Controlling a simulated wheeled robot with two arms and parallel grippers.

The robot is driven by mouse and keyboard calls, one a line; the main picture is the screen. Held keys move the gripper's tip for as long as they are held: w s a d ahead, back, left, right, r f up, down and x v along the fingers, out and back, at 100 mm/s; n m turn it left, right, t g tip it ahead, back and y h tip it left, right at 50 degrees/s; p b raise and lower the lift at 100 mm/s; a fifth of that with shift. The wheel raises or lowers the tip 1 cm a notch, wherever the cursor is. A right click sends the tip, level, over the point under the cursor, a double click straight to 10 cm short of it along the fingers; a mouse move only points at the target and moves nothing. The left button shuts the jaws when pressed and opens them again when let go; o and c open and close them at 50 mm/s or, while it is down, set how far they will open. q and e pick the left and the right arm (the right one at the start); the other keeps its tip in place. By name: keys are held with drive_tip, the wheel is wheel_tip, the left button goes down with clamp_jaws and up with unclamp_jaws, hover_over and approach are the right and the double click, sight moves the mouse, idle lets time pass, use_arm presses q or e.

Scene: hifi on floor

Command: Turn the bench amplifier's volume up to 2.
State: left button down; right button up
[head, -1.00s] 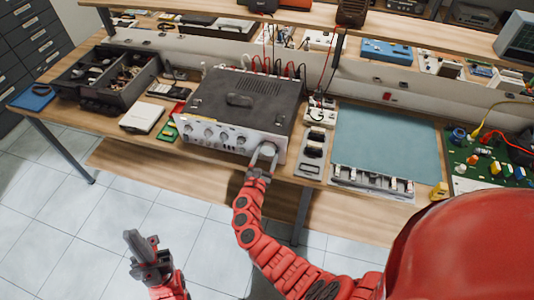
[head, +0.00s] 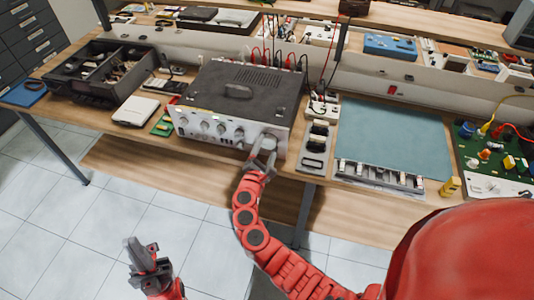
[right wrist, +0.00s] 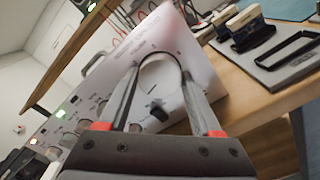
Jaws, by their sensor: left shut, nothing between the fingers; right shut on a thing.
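The bench amplifier (head: 236,92) is a dark box with a pale front panel, standing on the workbench. Its large round volume knob (head: 268,139) is at the right end of the panel. My right gripper (head: 263,150) reaches up to it and is shut on it. In the right wrist view the pale knob (right wrist: 160,75) sits between the two fingers, with a short dark mark on its face; the scale numbers are not readable. A small dark knob (right wrist: 158,113) is just below. My left gripper (head: 133,244) is shut and empty, over the floor in front of the bench.
Cables rise behind the amplifier. The floor before the bench is clear.

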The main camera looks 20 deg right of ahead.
drive_tip(key=m+b, duration=0.4)
drive_tip(key=b, duration=0.2)
drive_tip(key=m+b, duration=0.4)
drive_tip(key=b, duration=0.2)
drive_tip(key=m+b, duration=0.5)
drive_tip(key=b, duration=0.2)
drive_tip(key=shift+f, duration=0.35)
drive_tip(key=shift+r+m+b, duration=0.25)
drive_tip(key=shift+m+b, duration=0.75)
drive_tip(key=shift+b, duration=0.2)
drive_tip(key=o, duration=1.4)
drive_tip(key=shift+v, duration=8.7)
